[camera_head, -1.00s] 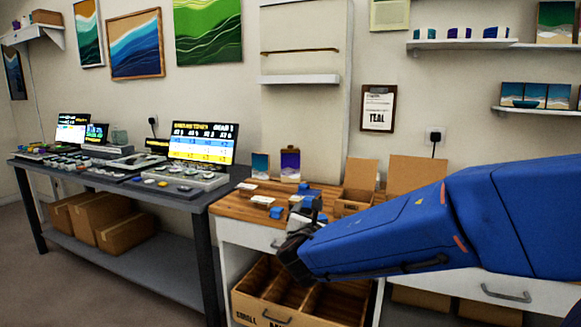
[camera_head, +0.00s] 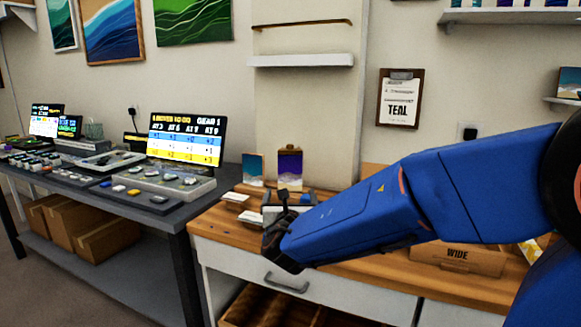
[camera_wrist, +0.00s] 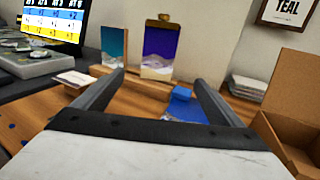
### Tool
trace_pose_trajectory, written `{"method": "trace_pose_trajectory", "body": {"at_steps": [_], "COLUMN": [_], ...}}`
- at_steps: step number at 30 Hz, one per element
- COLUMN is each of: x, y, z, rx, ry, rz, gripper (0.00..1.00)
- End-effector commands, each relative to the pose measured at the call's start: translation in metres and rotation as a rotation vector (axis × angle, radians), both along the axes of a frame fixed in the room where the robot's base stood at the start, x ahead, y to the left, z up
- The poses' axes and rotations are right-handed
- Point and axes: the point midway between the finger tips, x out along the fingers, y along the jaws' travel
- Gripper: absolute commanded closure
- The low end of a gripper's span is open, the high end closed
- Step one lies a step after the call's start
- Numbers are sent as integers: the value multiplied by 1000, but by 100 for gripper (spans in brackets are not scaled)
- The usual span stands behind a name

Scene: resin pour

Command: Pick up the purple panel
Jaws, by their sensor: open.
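In the wrist view the purple panel (camera_wrist: 160,50) shows beyond and between my fingers.
A teal panel (camera_wrist: 115,46) stands just left of the purple one. A blue item (camera_wrist: 183,103) lies on the counter (camera_head: 215,226), near my right finger. White cards (camera_wrist: 77,78) lie to the left. An open cardboard box (camera_wrist: 290,125) is at the right. A shelf (camera_head: 300,61) juts out above.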

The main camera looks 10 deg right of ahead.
Motion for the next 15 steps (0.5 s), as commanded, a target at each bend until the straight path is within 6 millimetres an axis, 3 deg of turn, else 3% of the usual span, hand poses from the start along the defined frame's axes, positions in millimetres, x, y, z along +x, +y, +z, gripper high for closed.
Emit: {"method": "trace_pose_trajectory", "body": {"at_steps": [7, 15], "x": [10, 55], "y": [-2, -13], "z": [0, 0], "rx": [-2, -3], "ry": [0, 1], "rz": [1, -1], "gripper": [9, 9]}}
